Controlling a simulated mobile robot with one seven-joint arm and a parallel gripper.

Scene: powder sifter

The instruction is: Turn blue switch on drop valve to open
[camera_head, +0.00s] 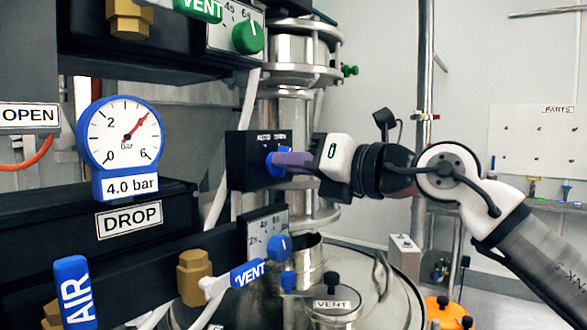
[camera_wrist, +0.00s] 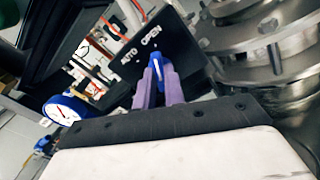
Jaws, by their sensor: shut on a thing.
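The blue switch (camera_wrist: 157,68) is on the front of a black valve box (camera_wrist: 178,32) lettered AUTO and OPEN. In the wrist view its white line runs roughly up the picture, nearer the OPEN lettering than AUTO; I cannot tell its exact setting. My gripper (camera_wrist: 160,78) has its purple fingers shut on the switch, one on each side. In the head view my gripper (camera_head: 280,163) reaches in from the right to the black box (camera_head: 243,165), and the fingers hide most of the blue switch (camera_head: 272,165).
A gauge (camera_head: 122,140) reading about 4 bar and a DROP panel (camera_head: 129,219) stand left of the box. A steel column (camera_head: 290,110) rises behind it. Free room lies around my arm on the right.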

